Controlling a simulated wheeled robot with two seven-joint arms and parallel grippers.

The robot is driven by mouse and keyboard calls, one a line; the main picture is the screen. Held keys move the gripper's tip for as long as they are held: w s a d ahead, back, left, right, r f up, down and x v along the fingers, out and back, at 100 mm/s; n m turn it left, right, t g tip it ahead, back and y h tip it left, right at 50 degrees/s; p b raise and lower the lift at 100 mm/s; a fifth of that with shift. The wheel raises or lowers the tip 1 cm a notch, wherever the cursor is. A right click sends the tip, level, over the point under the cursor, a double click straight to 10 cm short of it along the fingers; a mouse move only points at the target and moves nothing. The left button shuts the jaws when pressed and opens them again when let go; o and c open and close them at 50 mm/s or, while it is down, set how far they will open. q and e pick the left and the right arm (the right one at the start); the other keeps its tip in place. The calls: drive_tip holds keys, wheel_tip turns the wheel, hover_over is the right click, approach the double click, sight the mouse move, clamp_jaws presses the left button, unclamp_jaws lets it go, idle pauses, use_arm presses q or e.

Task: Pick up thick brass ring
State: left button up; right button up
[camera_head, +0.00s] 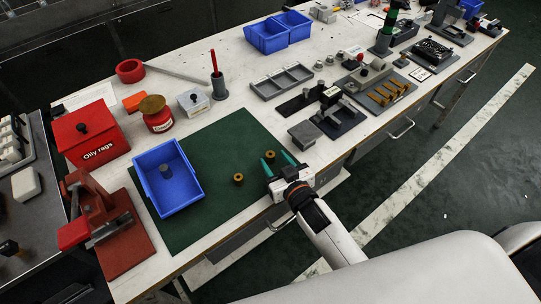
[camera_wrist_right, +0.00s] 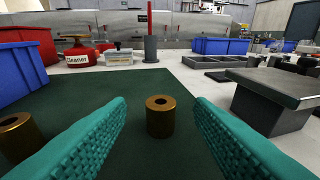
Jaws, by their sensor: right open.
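Two short brass rings stand upright on the green mat (camera_head: 207,150). One brass ring (camera_head: 270,157) is in front of my right gripper (camera_head: 277,160); in the right wrist view this ring (camera_wrist_right: 160,118) is centred between the teal fingers, which are spread apart and do not touch it. The other brass ring (camera_head: 238,179) stands to its left in the head view; in the right wrist view it (camera_wrist_right: 17,136) is at the left edge, outside the left finger. I cannot tell for sure which is thicker. My left gripper is not in view.
A blue bin (camera_head: 190,208) with a grey cylinder inside stands on the mat's left. A grey block (camera_head: 303,134) is just right of the mat, near the right finger. Behind are a red cleaner can (camera_head: 157,121) and a grey holder (camera_head: 219,90). The mat around the rings is clear.

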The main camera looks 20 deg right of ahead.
sight(272, 158)
drive_tip(key=x, duration=0.3)
drive_tip(key=shift+w, duration=0.35)
drive_tip(key=shift+c, duration=0.2)
